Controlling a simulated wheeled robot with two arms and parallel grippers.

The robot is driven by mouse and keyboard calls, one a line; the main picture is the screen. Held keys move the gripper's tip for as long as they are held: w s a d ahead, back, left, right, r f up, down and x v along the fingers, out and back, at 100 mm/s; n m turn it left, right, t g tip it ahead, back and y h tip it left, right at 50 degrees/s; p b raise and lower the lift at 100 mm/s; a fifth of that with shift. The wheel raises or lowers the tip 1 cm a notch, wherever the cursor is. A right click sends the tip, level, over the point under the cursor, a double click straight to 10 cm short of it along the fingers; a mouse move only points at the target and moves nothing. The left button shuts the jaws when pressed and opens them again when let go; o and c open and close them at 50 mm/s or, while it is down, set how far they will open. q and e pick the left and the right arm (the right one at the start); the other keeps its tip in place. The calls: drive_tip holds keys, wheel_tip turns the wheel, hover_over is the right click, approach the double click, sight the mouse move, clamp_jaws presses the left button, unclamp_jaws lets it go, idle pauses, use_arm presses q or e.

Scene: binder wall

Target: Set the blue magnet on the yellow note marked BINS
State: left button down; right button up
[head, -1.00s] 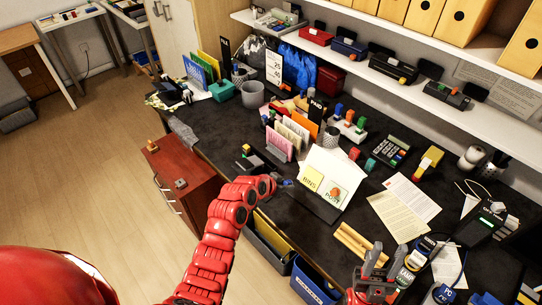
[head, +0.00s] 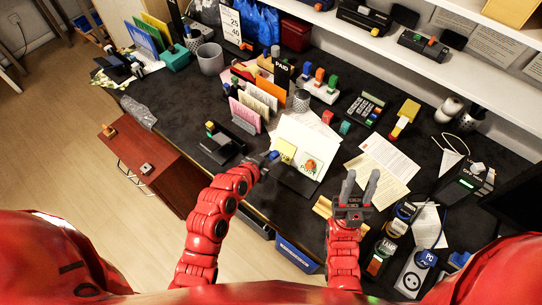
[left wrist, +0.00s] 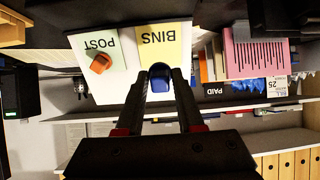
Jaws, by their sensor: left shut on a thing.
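The blue magnet (left wrist: 160,77) is between the fingertips of my left gripper (left wrist: 160,92), which is shut on it. In the head view my left gripper (head: 266,162) holds the magnet (head: 274,155) at the left edge of the yellow BINS note (head: 289,147). In the left wrist view the yellow note (left wrist: 158,45) appears upside down on a white board (left wrist: 118,82), and the magnet overlaps its lower edge; I cannot tell whether they touch. My right gripper (head: 361,183) is open and empty above the desk's front.
A POST note (head: 312,164) with an orange magnet (left wrist: 100,64) is beside the BINS note on the board. A stamp rack (head: 220,145) and upright folders (head: 258,98) stand left of it. Papers (head: 385,160) lie to the right, near a calculator (head: 366,107).

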sight(278, 153)
use_arm(q)
drive_tip(key=shift+w+f, duration=0.1)
drive_tip(key=shift+f, duration=0.05)
drive_tip(key=shift+f+b, duration=0.1)
drive_tip(key=shift+b, duration=0.5)
drive_tip(key=shift+w+d+f, duration=0.1)
drive_tip(key=shift+w+d, duration=0.05)
drive_tip(key=shift+w, duration=0.15)
drive_tip(key=b+x, duration=0.2)
drive_tip(key=shift+w+d+f, duration=0.15)
drive_tip(key=shift+w+f, duration=0.1)
drive_tip(key=shift+f, duration=0.05)
drive_tip(key=shift+w+d+f+b, duration=0.15)
drive_tip(key=shift+w+d+b, duration=0.2)
drive_tip(key=shift+w, duration=0.15)
drive_tip(key=shift+w+f+b, duration=0.1)
drive_tip(key=shift+f+b, duration=0.05)
drive_tip(key=shift+b, duration=0.2)
drive_tip(key=shift+w+d+f+b, duration=0.35)
drive_tip(key=shift+w+b, duration=0.2)
drive_tip(key=shift+b, duration=0.35)
